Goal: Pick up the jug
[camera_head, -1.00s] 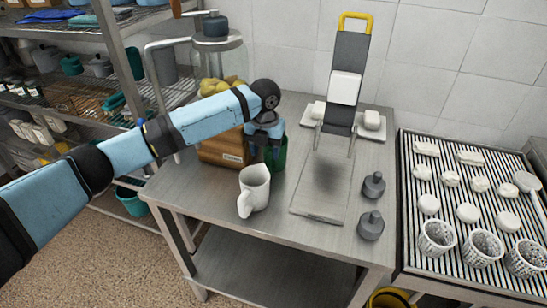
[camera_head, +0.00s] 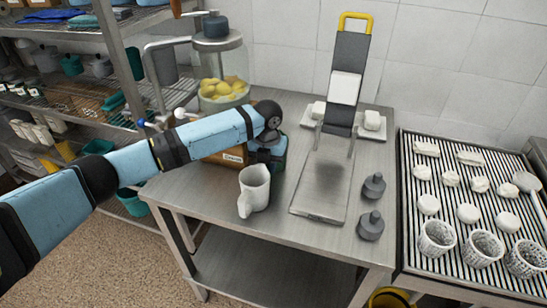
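My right gripper is out of view.
The metal table (camera_head: 315,237) has bare room in front of the jug. A scale with a tall grey post (camera_head: 345,105) stands right of it, with two dark weights (camera_head: 371,226) beside. A glass jar of lemons (camera_head: 222,92) and a wooden box (camera_head: 225,157) stand behind.

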